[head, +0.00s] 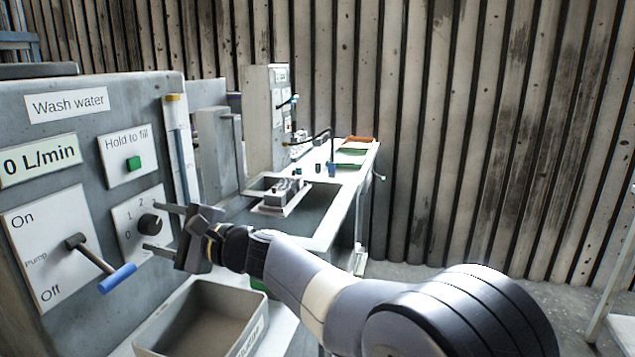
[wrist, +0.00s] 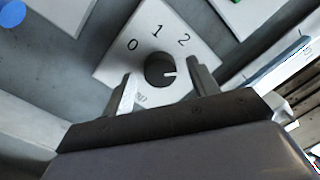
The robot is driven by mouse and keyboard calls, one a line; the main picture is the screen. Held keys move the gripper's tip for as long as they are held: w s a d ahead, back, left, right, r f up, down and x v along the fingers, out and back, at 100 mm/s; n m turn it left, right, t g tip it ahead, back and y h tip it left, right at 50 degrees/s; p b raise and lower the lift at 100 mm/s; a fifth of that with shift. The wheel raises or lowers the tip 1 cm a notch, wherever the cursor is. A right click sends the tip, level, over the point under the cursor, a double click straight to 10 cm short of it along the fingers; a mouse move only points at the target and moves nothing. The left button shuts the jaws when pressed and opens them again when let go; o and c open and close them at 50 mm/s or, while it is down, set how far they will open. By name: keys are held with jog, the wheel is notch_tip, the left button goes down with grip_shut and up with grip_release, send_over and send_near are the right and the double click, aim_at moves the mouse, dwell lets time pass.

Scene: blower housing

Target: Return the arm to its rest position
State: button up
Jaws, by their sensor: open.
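My gripper (head: 158,229) is open in front of the grey control panel. Its two fingers stand above and below the black rotary knob (head: 150,224) in the head view. In the wrist view the knob (wrist: 160,70) shows between and just beyond the open fingertips of my gripper (wrist: 160,90), with no finger seen touching it. The knob's white mark points right, below the "2" on its white plate (wrist: 150,38). My arm (head: 310,275) reaches from the lower right to the panel.
A pump lever with a blue handle (head: 117,278) sticks out left of the gripper. A green button (head: 133,163) is above. A grey open bin (head: 190,312) stands below. A white bench (head: 345,190) with a sink runs back.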

jog(key=n, duration=0.4)
jog(key=n+g+p, duration=0.1)
jog(key=n, duration=0.3)
jog(key=shift+r, duration=0.1)
jog(key=n+p, duration=0.4)
jog(key=n, duration=0.2)
jog(key=shift+w+r+n, duration=0.1)
jog(key=shift+n, duration=0.2)
jog(key=shift+n+p, duration=0.6)
jog(key=shift+d, duration=0.15)
